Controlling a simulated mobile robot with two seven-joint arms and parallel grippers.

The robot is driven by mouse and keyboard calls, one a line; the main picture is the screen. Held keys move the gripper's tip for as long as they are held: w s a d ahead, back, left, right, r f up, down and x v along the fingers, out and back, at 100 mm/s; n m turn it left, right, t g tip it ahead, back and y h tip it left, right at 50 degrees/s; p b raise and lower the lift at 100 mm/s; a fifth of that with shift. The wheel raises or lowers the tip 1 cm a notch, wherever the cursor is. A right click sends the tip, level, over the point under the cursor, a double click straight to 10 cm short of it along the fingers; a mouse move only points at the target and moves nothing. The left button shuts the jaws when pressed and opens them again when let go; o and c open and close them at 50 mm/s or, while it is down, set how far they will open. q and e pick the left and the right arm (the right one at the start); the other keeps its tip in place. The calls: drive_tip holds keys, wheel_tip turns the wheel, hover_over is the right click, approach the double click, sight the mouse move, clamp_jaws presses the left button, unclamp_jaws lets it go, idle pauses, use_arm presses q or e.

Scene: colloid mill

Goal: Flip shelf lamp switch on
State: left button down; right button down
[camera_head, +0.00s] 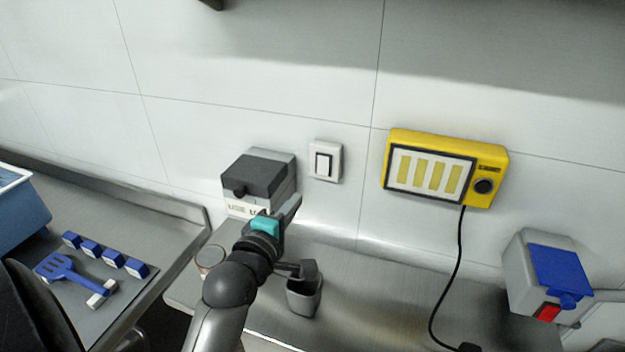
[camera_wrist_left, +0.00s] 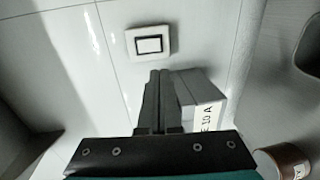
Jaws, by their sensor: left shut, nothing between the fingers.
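The lamp switch (camera_head: 325,161) is a white wall plate with a dark-framed white rocker, mounted on the tiled wall. It also shows in the left wrist view (camera_wrist_left: 149,45), just beyond the fingertips. My left gripper (camera_head: 293,206) is shut and empty, below and a little left of the switch, in front of the wall. In the left wrist view its fingers (camera_wrist_left: 158,76) are together and point toward the switch, with a visible gap to the plate. I cannot tell the rocker's position. My right gripper is not in view.
A grey box with a dark lid (camera_head: 258,174) stands left of the switch, close to my left gripper. A yellow wall device (camera_head: 492,156) hangs to the right with a black cable. A grey cup (camera_head: 304,297) stands below my wrist. Blue utensils (camera_head: 62,268) lie at left.

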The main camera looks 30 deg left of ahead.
sight(319, 172)
use_arm(q)
drive_tip(key=x, duration=1.1)
drive_tip(key=shift+f, duration=0.1)
drive_tip(key=shift+w+f+t+b, duration=0.2)
drive_tip(key=shift+f+t+b, duration=0.1)
drive_tip(key=shift+b, duration=0.7)
drive_tip(key=shift+r+p, duration=0.25)
drive_tip(key=shift+p, duration=0.05)
drive_tip(key=shift+s+f, duration=0.1)
